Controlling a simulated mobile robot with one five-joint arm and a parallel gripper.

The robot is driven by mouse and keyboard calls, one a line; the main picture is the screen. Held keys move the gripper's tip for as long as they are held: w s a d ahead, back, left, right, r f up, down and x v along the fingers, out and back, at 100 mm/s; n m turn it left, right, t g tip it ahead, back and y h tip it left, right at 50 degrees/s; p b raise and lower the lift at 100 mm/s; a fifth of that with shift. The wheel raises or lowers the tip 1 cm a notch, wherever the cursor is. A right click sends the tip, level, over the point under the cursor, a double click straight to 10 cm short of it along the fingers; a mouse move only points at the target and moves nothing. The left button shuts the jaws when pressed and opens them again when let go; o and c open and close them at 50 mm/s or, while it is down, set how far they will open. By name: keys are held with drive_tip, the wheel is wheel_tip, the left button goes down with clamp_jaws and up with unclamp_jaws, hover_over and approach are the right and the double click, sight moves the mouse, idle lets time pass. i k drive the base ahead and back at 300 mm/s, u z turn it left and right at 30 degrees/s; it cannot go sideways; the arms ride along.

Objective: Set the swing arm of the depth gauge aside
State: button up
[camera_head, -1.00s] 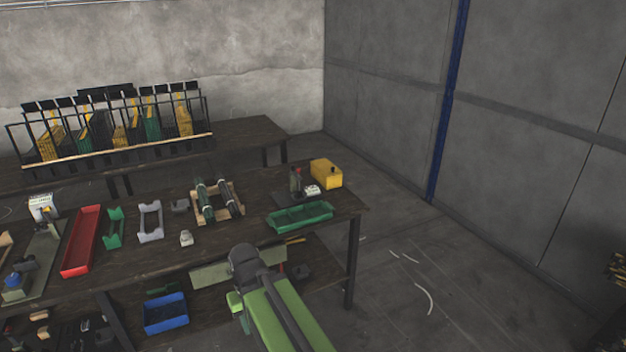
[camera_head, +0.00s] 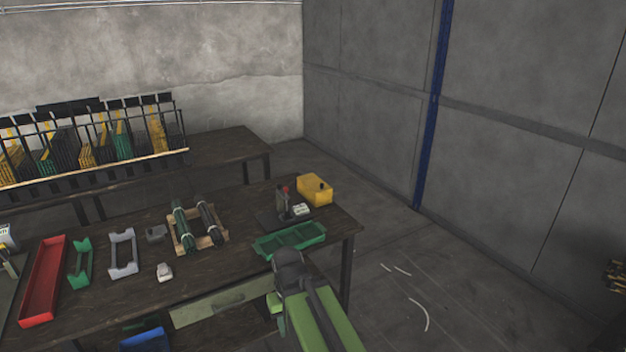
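A small upright device with a red top (camera_head: 283,198) stands on a dark base near the right end of the workbench. It may be the depth gauge, but it is too small to make out a swing arm. A small white block with dark markings (camera_head: 300,209) sits right beside it. My green and dark grey arm rises from the bottom, in front of the bench's right part. Its fingertips cannot be made out, and nothing held by my gripper shows.
On the bench (camera_head: 215,262) are a yellow box (camera_head: 315,190), a green compartment tray (camera_head: 262,246), a wooden cradle with dark cylinders (camera_head: 181,224), grey and green brackets and a red tray (camera_head: 42,283). A rack stands behind.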

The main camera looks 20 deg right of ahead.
sight(279, 190)
drive_tip(key=z, duration=0.5)
drive_tip(key=i, duration=1.4)
drive_tip(key=u, duration=0.3)
